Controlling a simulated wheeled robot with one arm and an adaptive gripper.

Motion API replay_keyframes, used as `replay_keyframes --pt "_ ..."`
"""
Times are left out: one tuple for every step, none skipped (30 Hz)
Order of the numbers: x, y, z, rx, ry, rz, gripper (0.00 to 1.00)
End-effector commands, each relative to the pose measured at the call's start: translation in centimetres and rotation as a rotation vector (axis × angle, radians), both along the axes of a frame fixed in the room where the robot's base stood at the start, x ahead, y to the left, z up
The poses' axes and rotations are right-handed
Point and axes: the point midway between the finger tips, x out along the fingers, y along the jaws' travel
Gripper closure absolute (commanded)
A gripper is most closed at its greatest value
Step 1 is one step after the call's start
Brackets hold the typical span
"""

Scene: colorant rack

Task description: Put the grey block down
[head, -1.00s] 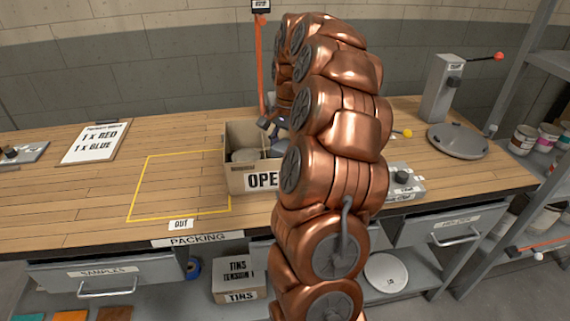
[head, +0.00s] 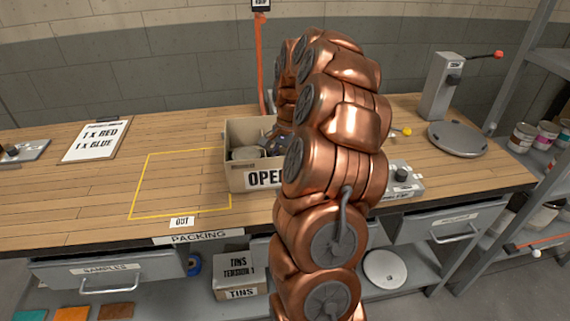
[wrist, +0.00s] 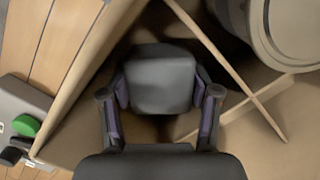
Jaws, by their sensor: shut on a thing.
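The grey block (wrist: 160,80) is between the fingers of my gripper (wrist: 163,98) in the wrist view, and the gripper is shut on it. Block and fingertips are inside a compartment of the cardboard box (wrist: 85,75), between the box wall and the crossed dividers (wrist: 235,65). I cannot tell whether the block touches the box floor. In the head view the open box (head: 236,178) stands on the bench, and my copper arm hides its right part and the block.
A round tin (wrist: 292,28) sits in another compartment; it also shows in the head view (head: 245,153). A control box with a green button (wrist: 26,125) stands outside the box wall. The yellow-outlined area (head: 180,185) left of the box is clear.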

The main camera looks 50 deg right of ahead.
Motion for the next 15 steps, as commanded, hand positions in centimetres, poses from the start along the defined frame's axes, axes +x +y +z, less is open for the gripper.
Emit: replay_keyframes --pt "0.00 0.00 -0.17 0.000 0.000 0.000 0.38" --pt "0.00 0.00 -0.10 0.000 0.000 0.000 0.34" --pt "0.00 0.00 -0.08 0.000 0.000 0.000 0.30" --pt "0.00 0.00 -0.08 0.000 0.000 0.000 0.28" --pt "0.00 0.00 -0.08 0.000 0.000 0.000 0.28" --pt "0.00 0.00 -0.08 0.000 0.000 0.000 0.28" --pt "0.00 0.00 -0.07 0.000 0.000 0.000 0.28" --pt "0.00 0.00 -0.07 0.000 0.000 0.000 0.28" --pt "0.00 0.01 -0.07 0.000 0.000 0.000 0.28" --pt "0.00 0.01 -0.07 0.000 0.000 0.000 0.28" --pt "0.00 0.01 -0.07 0.000 0.000 0.000 0.28" --pt "-0.01 0.00 -0.05 0.000 0.000 0.000 0.28" --pt "0.00 0.01 -0.01 0.000 0.000 0.000 0.28" --pt "0.00 0.01 0.07 0.000 0.000 0.000 0.28" --pt "0.00 0.01 0.25 0.000 0.000 0.000 0.28"
